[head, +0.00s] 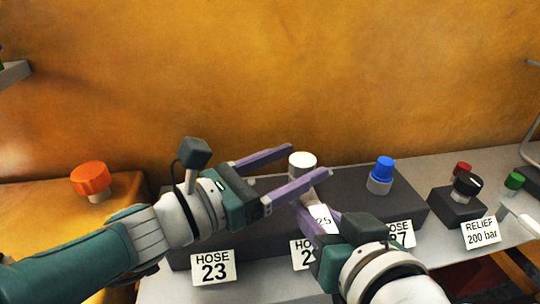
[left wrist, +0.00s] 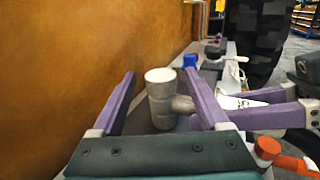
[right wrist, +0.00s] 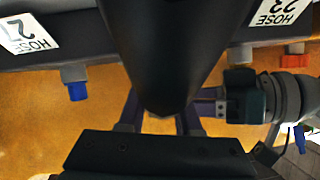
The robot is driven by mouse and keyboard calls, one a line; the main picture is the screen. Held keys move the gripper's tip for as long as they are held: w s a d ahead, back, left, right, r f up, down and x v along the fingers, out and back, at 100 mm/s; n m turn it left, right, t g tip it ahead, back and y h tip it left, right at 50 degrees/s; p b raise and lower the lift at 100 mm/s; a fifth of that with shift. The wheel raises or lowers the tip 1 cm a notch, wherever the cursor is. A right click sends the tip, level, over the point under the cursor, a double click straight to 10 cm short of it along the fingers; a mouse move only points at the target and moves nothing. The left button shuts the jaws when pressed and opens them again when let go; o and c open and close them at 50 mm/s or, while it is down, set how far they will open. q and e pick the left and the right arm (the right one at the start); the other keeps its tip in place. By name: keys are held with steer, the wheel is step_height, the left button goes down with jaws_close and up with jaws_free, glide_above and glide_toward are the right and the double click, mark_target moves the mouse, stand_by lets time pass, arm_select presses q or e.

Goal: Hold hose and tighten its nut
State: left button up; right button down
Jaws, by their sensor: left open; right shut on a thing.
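A whitish nut (head: 302,159) stands on the dark manifold block (head: 262,186), below the orange-brown wall. In the left wrist view the nut (left wrist: 160,77) is a pale cylinder with a short side stub. My left gripper (head: 308,162) is open, its two purple fingers on either side of the nut; a gap shows on the left of it. My right gripper (head: 310,207) is shut on the hose beside the nut, near a white tag reading 25 (head: 322,219). In the right wrist view the black hose (right wrist: 165,45) hides the fingertips.
An orange cap (head: 91,178) stands at left and a blue cap (head: 384,169) at right. Label plates line the block's front, including HOSE 23 (head: 213,268). A relief valve with a black knob (head: 467,184) and a green cap (head: 514,181) stand further right.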

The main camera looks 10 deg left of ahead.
arm_select(q)
steer(key=v, duration=1.1)
steer(key=shift+s+a, duration=0.2)
steer(key=shift+s, duration=0.1)
steer(key=shift+c, duration=0.3)
steer(key=shift+s+d+t, duration=0.1)
steer(key=shift+d+t, duration=0.15)
steer(key=shift+t, duration=0.05)
steer(key=shift+c, duration=0.8)
steer(key=s+d+n+t+y, duration=0.1)
steer(key=y, duration=0.1)
steer(key=s+d+n+t+y, duration=0.2)
steer(key=shift+d+n+y, duration=0.2)
steer(key=shift+n+y, duration=0.1)
steer(key=shift+c, duration=0.3)
steer(key=shift+n+t+y, duration=0.3)
steer(key=shift+n+y, duration=0.2)
steer(key=shift+y, duration=0.1)
steer(key=x, duration=1.1)
steer(key=shift+w+d, duration=0.1)
steer(key=shift+d, duration=0.2)
jaws_close()
